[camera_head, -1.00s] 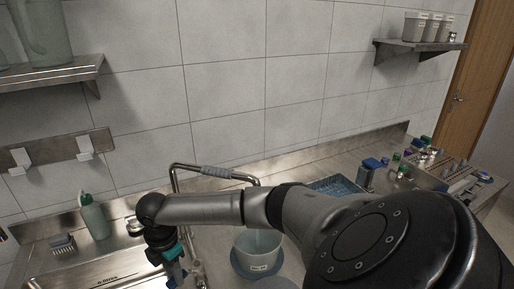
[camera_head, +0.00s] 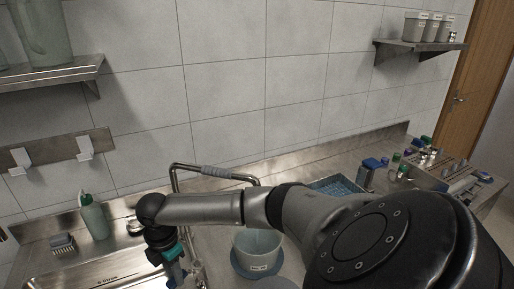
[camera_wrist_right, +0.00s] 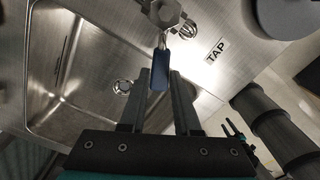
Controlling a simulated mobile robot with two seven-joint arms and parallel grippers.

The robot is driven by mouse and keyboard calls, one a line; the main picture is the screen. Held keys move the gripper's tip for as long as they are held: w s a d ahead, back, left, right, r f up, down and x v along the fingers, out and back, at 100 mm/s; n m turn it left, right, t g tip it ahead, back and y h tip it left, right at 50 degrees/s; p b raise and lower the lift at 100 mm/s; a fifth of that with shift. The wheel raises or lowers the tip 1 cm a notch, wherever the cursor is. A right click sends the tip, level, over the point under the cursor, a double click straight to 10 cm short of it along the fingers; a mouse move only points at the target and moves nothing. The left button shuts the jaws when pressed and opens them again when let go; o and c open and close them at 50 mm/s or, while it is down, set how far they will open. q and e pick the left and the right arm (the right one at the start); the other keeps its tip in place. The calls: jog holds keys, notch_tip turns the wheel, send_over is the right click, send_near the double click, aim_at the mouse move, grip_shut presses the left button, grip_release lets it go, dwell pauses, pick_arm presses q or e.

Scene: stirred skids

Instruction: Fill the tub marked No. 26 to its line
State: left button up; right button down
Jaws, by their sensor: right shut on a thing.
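A pale tub (camera_head: 258,245) stands on a blue round base (camera_head: 241,268) beside the sink, in the head view. It has a white label whose print is too small to read surely. My arm hides part of it, and I cannot tell its water level. The metal tap (camera_head: 178,172) arches behind my right arm, its spout end hidden. My right gripper (camera_head: 178,272) is low by the sink's right edge. In the right wrist view the gripper (camera_wrist_right: 161,78) is shut on the tap's blue lever (camera_wrist_right: 160,66), next to a TAP label (camera_wrist_right: 216,50). My left gripper is not in view.
The sink basin (camera_wrist_right: 62,75) lies left of the tap. A green bottle (camera_head: 94,218) and a brush (camera_head: 62,242) stand behind it. A blue tray (camera_head: 338,186) and several small items are on the counter at right. Shelves hang on the wall.

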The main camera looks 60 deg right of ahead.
jog(key=shift+a+f, duration=0.1)
jog(key=shift+w+m+p, duration=0.3)
jog(key=shift+m+p, duration=0.25)
jog(key=shift+m, duration=0.15)
jog(key=shift+w+d+r+m+p, duration=0.1)
jog(key=shift+w+d+m+p, duration=0.2)
jog(key=shift+w+m, duration=0.45)
jog(key=shift+w+d+r+m+p, duration=0.1)
jog(key=shift+w+d+m+p, duration=0.2)
jog(key=shift+m, duration=0.9)
jog(key=shift+w+d+r+m+p, duration=0.1)
jog(key=shift+w+d+m+p, duration=0.15)
jog(key=shift+w+m, duration=0.55)
jog(key=c, duration=1)
grip_release()
jog(key=shift+s, duration=0.15)
jog(key=o, duration=0.3)
jog(key=shift+w+f, duration=0.1)
jog(key=shift+w, duration=0.1)
jog(key=o, duration=0.6)
jog(key=shift+s+f, duration=0.1)
jog(key=shift+s, duration=0.05)
